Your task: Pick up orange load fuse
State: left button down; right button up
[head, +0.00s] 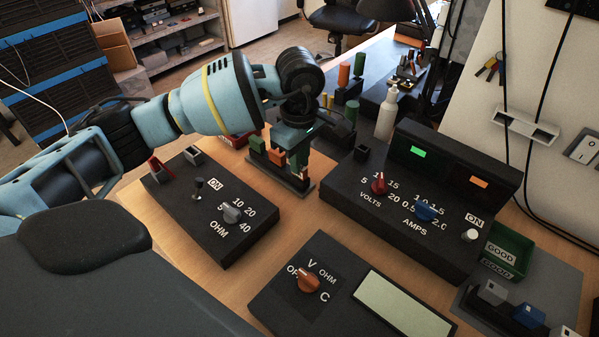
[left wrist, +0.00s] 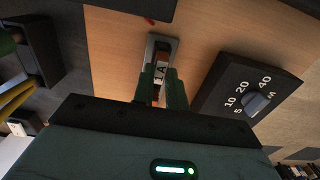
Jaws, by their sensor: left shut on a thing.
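My left gripper (head: 292,152) reaches down over a small dark rack (head: 305,186) behind the ohm box. In the left wrist view its two green fingers (left wrist: 163,88) are shut on a small orange fuse (left wrist: 162,63) with a white label marked with a letter. The fuse stands in or just above a grey slot holder (left wrist: 163,38); I cannot tell whether it is clear of it. In the head view the fingers partly hide the fuse, and orange-red pieces (head: 276,157) show beside them. My right gripper is not in view.
The ohm box (head: 215,205) is in front of the rack. The volts and amps supply (head: 400,205) is right. A meter (head: 330,290) lies nearest. A green bin marked GOOD (head: 510,250) stands far right. A white bottle (head: 387,115) stands behind. Bare wood lies between the boxes.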

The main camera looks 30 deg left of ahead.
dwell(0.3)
pick_arm(q)
jog(key=shift+r, duration=0.55)
jog(key=shift+s+d+r, duration=0.1)
jog(key=shift+s+r, duration=0.15)
jog(key=shift+r, duration=0.35)
jog(key=shift+s+d+r, duration=0.1)
jog(key=shift+s+r, duration=0.1)
jog(key=shift+r, duration=0.4)
jog(key=s+d, duration=0.2)
jog(key=s, duration=0.5)
jog(key=s+d+r, duration=0.1)
jog(key=s+d, duration=0.1)
jog(key=s, duration=0.5)
jog(key=shift+s+d+r, duration=0.2)
jog(key=shift+r, duration=0.05)
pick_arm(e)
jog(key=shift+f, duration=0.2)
pick_arm(q)
jog(key=shift+w, duration=0.1)
